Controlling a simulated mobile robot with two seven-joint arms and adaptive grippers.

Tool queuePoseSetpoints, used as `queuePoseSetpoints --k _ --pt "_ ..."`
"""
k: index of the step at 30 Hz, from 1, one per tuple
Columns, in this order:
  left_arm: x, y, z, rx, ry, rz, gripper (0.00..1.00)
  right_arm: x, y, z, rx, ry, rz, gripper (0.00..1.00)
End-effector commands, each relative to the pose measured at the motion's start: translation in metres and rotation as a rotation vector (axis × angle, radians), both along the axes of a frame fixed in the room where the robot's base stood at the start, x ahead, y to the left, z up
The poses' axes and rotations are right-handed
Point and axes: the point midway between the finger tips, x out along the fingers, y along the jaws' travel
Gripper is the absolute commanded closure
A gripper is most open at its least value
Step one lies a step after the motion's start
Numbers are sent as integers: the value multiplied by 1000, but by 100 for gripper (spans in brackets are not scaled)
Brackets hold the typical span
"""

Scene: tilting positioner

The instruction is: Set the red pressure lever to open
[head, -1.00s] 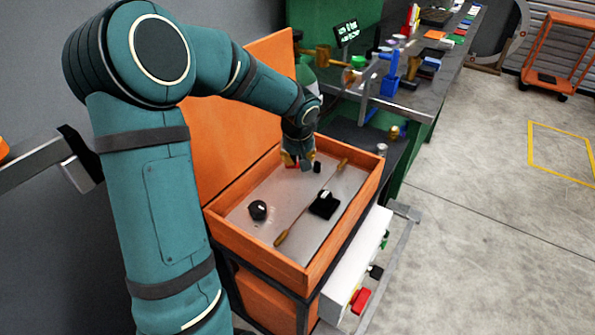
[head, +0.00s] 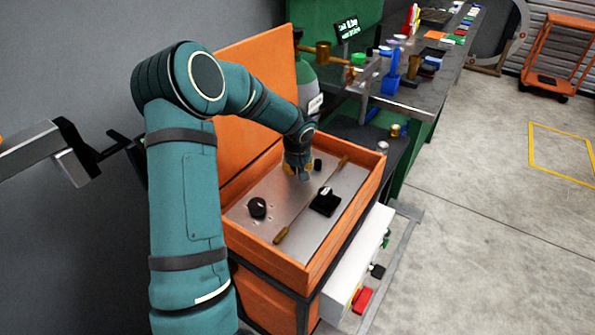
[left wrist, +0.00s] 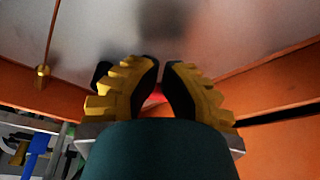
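The control panel (head: 266,232) is a grey metal plate in an orange box in the head view. My left gripper (head: 298,174) is low over its far part, pointing down. In the left wrist view its yellow-backed fingers (left wrist: 160,82) are close together, with a narrow gap between the dark pads. A small patch of the red lever (left wrist: 157,96) shows between the pads, and the fingers appear closed on it. The lever's full shape and its setting are hidden by the gripper.
The panel also carries a black knob (head: 257,208), a black block (head: 325,202) and a brass-ended rod (head: 312,200). A small black knob (head: 318,164) stands close beside my gripper. Orange walls rise around the plate.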

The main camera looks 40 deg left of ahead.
Motion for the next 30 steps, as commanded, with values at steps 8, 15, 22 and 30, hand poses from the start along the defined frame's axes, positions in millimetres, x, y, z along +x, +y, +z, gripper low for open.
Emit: queuePoseSetpoints --k 8,15,22,30 --pt "5 4 -1 0 0 -1 100 0 0 0 0 0 0 48" --pt "5 5 -2 0 0 -1 100 0 0 -1 0 0 0 48" --pt "9 15 0 -2 1 -62 100 0 0 0 0 -1 0 48" --pt "14 23 -1 0 0 -98 100 0 0 -2 0 0 0 48"
